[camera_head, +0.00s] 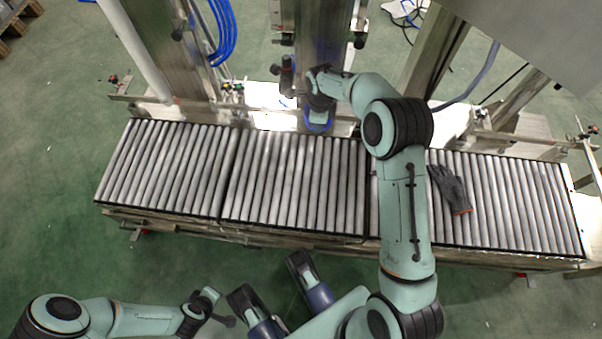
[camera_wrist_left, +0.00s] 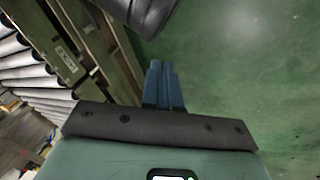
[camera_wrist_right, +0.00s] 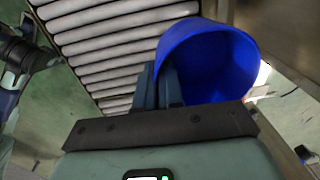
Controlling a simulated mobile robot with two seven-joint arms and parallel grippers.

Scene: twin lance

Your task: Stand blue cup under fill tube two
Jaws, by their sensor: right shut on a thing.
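The blue cup (camera_head: 318,126) is at the back edge of the roller conveyor, below my right gripper (camera_head: 319,103), in the head view. In the right wrist view the cup (camera_wrist_right: 215,45) shows its open mouth, and my right gripper (camera_wrist_right: 160,85) is shut on its near wall. I cannot tell whether the cup's base touches anything. A dark nozzle-like part (camera_head: 286,75) hangs just left of the gripper; I cannot tell which fill tube it is. My left gripper (camera_head: 212,298) is low at the front left, away from the cup; its fingers (camera_wrist_left: 162,85) look closed together and empty.
The roller conveyor (camera_head: 290,180) runs across the view, its middle rollers bare. A grey glove (camera_head: 452,188) lies on its right part. Steel columns (camera_head: 325,35) rise behind it, with blue hoses (camera_head: 222,35) at the back left. Green floor is free in front.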

